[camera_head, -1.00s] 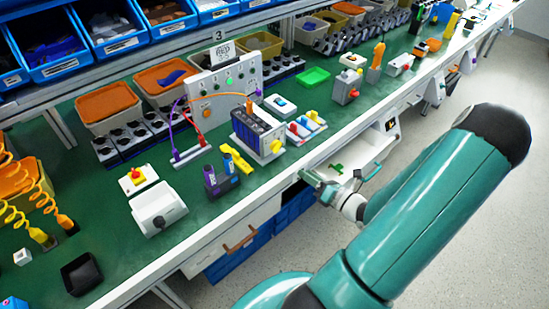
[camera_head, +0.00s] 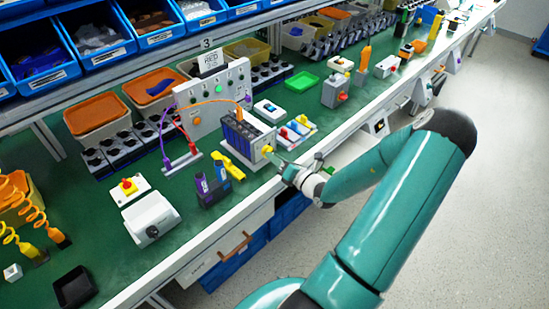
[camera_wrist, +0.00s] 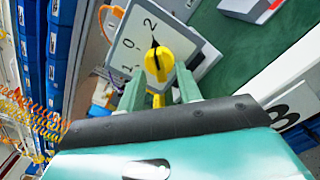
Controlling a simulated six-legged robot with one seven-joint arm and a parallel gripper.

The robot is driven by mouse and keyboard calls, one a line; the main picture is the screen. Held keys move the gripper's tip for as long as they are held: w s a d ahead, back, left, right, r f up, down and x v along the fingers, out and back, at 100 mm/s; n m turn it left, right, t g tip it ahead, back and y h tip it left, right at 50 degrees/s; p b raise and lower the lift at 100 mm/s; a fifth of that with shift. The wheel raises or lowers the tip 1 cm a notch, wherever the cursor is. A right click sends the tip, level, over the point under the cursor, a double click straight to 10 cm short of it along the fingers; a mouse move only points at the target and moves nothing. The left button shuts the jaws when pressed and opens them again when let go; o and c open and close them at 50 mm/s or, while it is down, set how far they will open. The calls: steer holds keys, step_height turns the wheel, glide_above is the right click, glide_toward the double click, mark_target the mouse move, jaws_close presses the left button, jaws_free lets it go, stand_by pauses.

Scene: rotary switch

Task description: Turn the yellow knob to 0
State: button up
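The yellow knob (camera_wrist: 160,62) sits on a white dial plate (camera_wrist: 128,22) marked 1, 0 and 2 in the wrist view. Its black pointer line points toward the 2. In the head view the knob (camera_head: 267,149) is on the front face of the switch box (camera_head: 246,135), near the bench's front edge. My gripper (camera_wrist: 160,77) is open, with one finger on each side of the knob; both fingers look apart from it. In the head view my gripper (camera_head: 275,158) is right in front of the knob. The knob's lower part is partly hidden between the fingers.
Left of the box are a yellow part (camera_head: 228,165) and a dark holder with purple tops (camera_head: 212,187). On its right are a plate with coloured buttons (camera_head: 296,132) and a small blue-button box (camera_head: 268,110). The floor in front of the bench is clear.

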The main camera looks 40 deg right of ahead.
steer(key=shift+w, duration=0.35)
jaws_close()
